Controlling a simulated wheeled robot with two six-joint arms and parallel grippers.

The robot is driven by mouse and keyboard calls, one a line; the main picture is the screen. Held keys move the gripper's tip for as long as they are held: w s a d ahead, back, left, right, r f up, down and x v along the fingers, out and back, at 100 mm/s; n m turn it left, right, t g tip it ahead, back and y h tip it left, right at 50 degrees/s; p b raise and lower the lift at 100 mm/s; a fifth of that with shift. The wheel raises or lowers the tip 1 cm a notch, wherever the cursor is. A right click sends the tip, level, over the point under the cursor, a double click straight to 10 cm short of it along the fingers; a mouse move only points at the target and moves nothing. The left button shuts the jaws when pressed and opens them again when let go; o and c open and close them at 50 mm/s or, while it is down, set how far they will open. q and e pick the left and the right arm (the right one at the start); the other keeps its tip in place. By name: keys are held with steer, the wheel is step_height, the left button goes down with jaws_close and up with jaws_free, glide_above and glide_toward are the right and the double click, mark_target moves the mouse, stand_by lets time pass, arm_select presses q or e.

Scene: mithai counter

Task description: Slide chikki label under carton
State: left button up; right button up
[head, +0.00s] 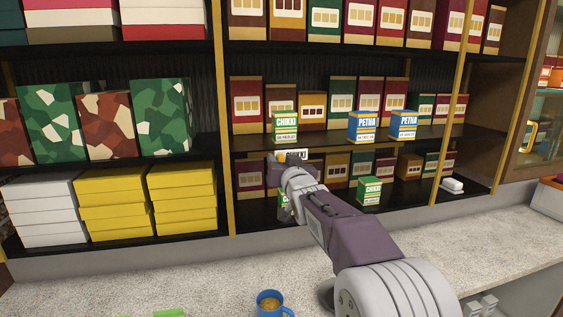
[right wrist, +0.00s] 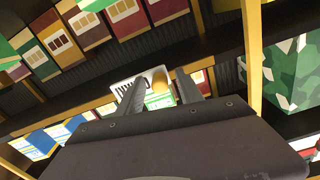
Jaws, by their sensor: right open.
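A white label with dark lettering that reads partly as chikki (head: 298,153) shows just behind my right gripper. It also shows in the right wrist view (right wrist: 122,75), between or just beyond the fingers, with a yellow rounded piece beside it. A green and white chikki carton (head: 284,127) stands upright on the middle shelf, just above the label. A second chikki carton (head: 369,191) stands on the lower shelf. A third (head: 285,208) there is partly hidden by my arm. My right gripper (head: 290,157) is open at the middle shelf's front edge. My left gripper is out of view.
Two blue petha cartons (head: 362,126) stand right of the upper chikki carton. Rows of brown and red boxes fill the shelves behind. A gold upright (head: 222,120) borders the left bay. The speckled counter (head: 130,280) is mostly clear, with a blue cup (head: 270,304) at its front.

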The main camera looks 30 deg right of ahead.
steer(key=b+v, duration=0.2)
steer(key=v, duration=0.7)
